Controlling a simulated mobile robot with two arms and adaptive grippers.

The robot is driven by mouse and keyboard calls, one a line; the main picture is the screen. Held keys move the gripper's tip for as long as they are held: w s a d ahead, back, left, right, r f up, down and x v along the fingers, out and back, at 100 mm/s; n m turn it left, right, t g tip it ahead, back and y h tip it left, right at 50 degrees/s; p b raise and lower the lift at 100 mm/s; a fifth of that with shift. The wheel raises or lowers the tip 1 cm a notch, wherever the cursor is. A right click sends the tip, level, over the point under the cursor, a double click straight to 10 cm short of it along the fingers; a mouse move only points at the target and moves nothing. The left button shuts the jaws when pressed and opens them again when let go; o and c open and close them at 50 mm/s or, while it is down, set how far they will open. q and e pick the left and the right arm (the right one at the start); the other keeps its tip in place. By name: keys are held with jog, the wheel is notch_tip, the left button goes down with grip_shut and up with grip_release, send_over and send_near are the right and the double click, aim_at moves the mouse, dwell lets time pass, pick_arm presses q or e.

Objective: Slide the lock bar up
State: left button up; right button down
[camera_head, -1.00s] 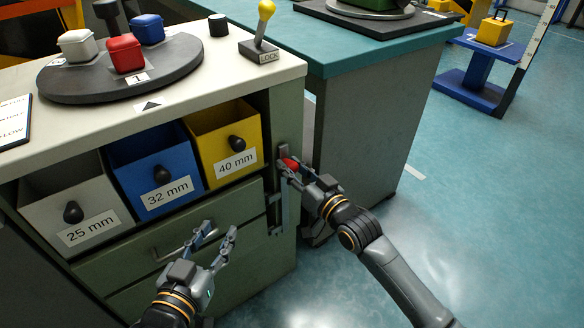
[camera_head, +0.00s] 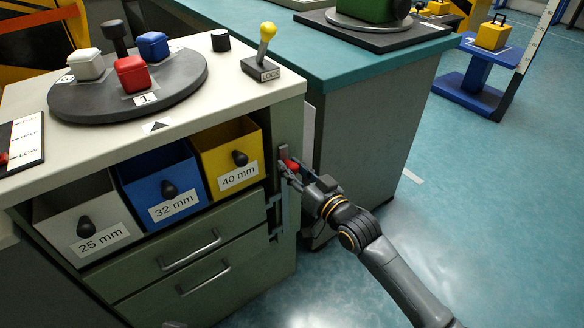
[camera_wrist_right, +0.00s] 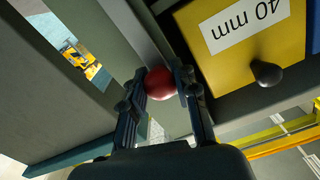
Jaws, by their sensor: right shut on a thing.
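The lock bar (camera_head: 283,208) is a narrow grey upright strip on the right front edge of the cabinet, beside the drawers. Its red knob (camera_head: 291,165) is near the top, level with the yellow bin. My right gripper (camera_head: 291,170) is shut on the red knob. In the right wrist view the red ball (camera_wrist_right: 160,83) sits between the two fingers of my right gripper (camera_wrist_right: 165,88). The fingers hide part of the bar's upper end. My left gripper is not in view.
The cabinet holds a grey 25 mm bin (camera_head: 85,222), a blue 32 mm bin (camera_head: 160,185) and a yellow 40 mm bin (camera_head: 231,155). A yellow-knobbed LOCK lever (camera_head: 266,48) stands on top. A teal-topped bench (camera_head: 330,62) is close behind my right gripper.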

jog(key=shift+r, duration=0.35)
jog(key=c, duration=1.1)
grip_release()
jog(key=shift+d, duration=0.1)
jog(key=shift+o, duration=0.6)
jog(key=shift+f, duration=0.1)
jog(key=v, duration=1.2)
